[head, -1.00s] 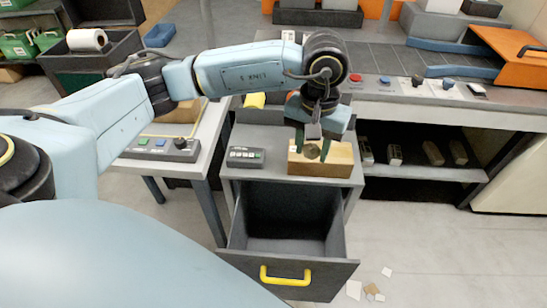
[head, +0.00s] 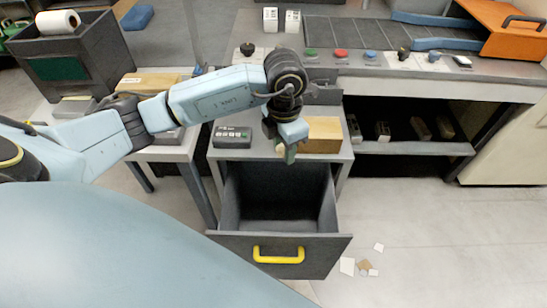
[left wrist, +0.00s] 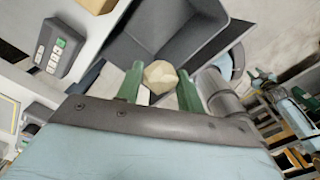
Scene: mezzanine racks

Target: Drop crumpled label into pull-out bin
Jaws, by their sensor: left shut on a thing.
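The crumpled label (left wrist: 160,76) is a small tan faceted wad between the two green fingers of my left gripper (left wrist: 161,88) in the left wrist view. My left gripper also shows in the head view (head: 289,156), shut on the label and pointing down near the back edge of the bin, above it. In the head view I cannot make out the label. The pull-out bin (head: 230,243) is a dark grey drawer, pulled open and looking empty, with a yellow handle on its front. Its grey wall fills the top of the left wrist view (left wrist: 200,45).
A wooden block (head: 322,135) and a grey button box (head: 232,137) sit on the cabinet top behind the bin. A conveyor bench (head: 440,88) with buttons stands at the back right. Paper scraps (head: 364,266) lie on the floor right of the bin.

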